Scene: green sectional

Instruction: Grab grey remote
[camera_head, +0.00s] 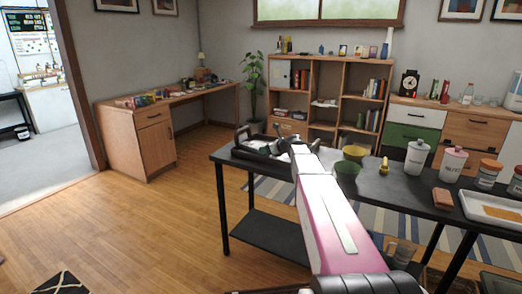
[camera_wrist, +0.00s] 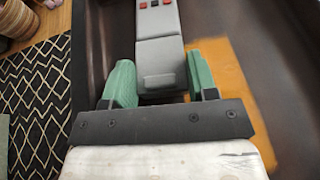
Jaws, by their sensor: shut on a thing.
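The grey remote (camera_wrist: 158,48), with red and dark buttons at its far end, lies between the green fingers of my gripper (camera_wrist: 158,84) in the wrist view. The fingers are shut on its near end. Below it is a dark surface with an orange patch (camera_wrist: 225,75), which looks like the inside of a tray. I cannot tell whether the remote still touches it. In the head view my pink and white arm reaches to a dark tray with handles (camera_head: 240,152) on the black table. The remote cannot be made out there.
Wooden shelves (camera_head: 330,95) stand behind. The wood floor (camera_head: 150,225) at left is mostly clear.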

